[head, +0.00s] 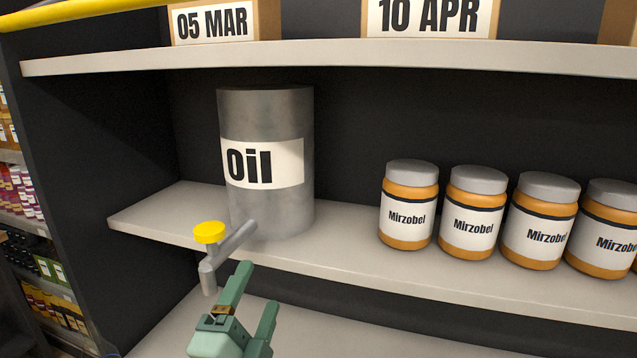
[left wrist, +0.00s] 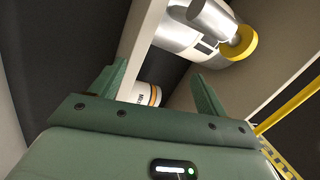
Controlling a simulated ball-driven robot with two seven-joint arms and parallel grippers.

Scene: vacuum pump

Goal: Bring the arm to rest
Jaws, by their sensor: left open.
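My left gripper (head: 253,308) is green, open and empty. In the head view it is in front of the middle shelf, just below and to the right of the oil can's tap. In the left wrist view its two fingers (left wrist: 158,88) stand apart with nothing between them. The silver oil can (head: 265,110), labelled "Oil", stands upright on the shelf. Its grey tap (head: 208,277) has a yellow cap (head: 209,232) and sticks out past the shelf edge. The yellow cap also shows in the left wrist view (left wrist: 242,44). My right gripper is not in view.
Several Mirzobel jars (head: 408,205) with grey lids stand in a row right of the can on the middle shelf (head: 335,242). An upper shelf (head: 330,57) carries date-labelled boxes (head: 214,22). A dark side panel (head: 85,150) is at left. The shelf between can and jars is clear.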

